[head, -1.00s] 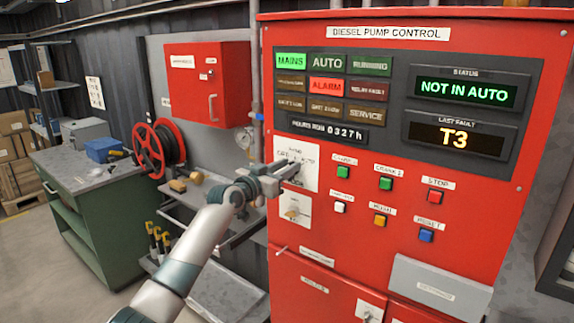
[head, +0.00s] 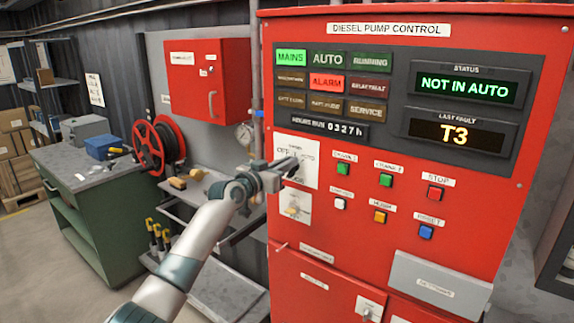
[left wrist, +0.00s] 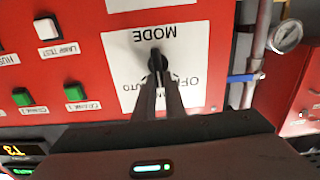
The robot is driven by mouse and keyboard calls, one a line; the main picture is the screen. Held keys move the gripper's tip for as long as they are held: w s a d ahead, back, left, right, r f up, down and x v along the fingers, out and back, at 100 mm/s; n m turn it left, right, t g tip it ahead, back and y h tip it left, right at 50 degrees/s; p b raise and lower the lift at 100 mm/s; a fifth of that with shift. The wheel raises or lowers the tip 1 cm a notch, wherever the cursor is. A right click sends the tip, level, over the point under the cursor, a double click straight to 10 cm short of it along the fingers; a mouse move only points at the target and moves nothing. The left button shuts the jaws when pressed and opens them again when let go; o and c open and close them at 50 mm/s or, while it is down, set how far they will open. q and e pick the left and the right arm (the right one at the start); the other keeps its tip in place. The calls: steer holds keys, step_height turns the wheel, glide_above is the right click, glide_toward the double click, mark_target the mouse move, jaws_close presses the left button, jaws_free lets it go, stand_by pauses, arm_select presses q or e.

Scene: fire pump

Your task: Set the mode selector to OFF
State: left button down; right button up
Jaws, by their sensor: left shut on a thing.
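The mode selector is a small black knob (left wrist: 155,62) on a white plate (head: 308,176) at the left of the red pump panel. The left wrist view shows it upside down, with MODE, OFF and part of AUTO readable. My left gripper (head: 287,166) reaches it from the lower left in the head view. Its two fingers (left wrist: 158,84) are close together and shut on the knob. The fingers cover part of the plate, and I cannot tell which label the knob points to. The status display (head: 464,87) reads NOT IN AUTO. My right gripper is not in view.
Coloured push buttons (head: 386,180) lie to the right. A gauge (head: 243,135) and pipe stand just left of the panel. A green workbench (head: 85,200) and red hose reel (head: 155,145) are further left.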

arm_select(q)
steer(key=shift+w+a+f+n+b, duration=0.1)
steer(key=shift+w+a+n+b, duration=0.2)
steer(key=shift+n, duration=1.25)
steer(key=shift+a+f+n+b, duration=0.15)
steer(key=shift+n+b, duration=0.3)
steer(key=shift+n, duration=1.15)
steer(key=shift+w+a+f+n+b, duration=0.1)
steer(key=shift+w+a+n+b, duration=0.2)
steer(key=shift+n, duration=1.25)
steer(key=shift+s, duration=0.15)
steer(key=c, duration=1.8)
jaws_free()
steer(key=shift+s, duration=0.1)
